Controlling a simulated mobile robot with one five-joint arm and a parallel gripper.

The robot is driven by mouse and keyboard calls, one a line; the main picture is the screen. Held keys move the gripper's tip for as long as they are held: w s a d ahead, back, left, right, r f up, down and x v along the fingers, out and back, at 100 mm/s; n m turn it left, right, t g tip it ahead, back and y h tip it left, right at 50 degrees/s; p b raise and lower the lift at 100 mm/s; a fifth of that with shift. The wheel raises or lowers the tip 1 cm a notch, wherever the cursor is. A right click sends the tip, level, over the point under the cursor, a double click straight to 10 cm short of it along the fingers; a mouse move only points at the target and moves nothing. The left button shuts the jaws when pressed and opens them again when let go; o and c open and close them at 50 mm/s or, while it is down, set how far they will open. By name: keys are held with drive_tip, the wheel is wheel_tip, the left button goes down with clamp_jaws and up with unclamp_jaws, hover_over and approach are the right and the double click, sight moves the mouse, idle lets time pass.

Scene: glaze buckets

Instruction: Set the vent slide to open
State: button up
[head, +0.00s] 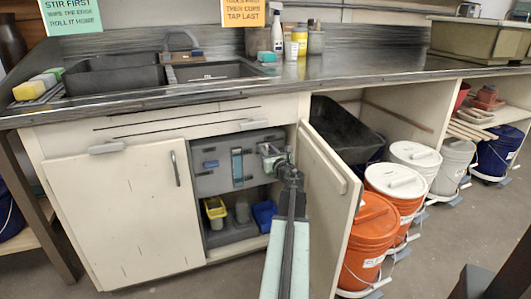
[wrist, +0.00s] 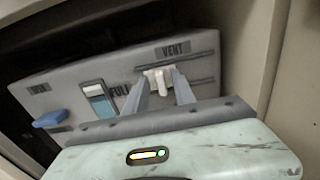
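The vent slide (wrist: 160,83) is a small pale knob on a grooved track under a "VENT" label on a grey panel (wrist: 205,62). In the wrist view, my gripper (wrist: 160,80) has one finger on each side of the knob. The fingers stand apart; I cannot tell whether they touch it. In the head view the panel (head: 205,183) is inside the open cabinet under the sink, and my gripper (head: 272,155) is at its right end, in front of the slide. The track's end markings are not readable.
The panel also has a blue handle (wrist: 50,119) and a gauge marked "FULL" (wrist: 98,102). The open cabinet door (head: 325,215) stands close to the right of my arm. Yellow (head: 215,210) and blue bins (head: 264,214) sit below the panel. Orange buckets (head: 370,235) stand beyond the door.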

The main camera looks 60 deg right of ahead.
clamp_jaws()
idle(1.2)
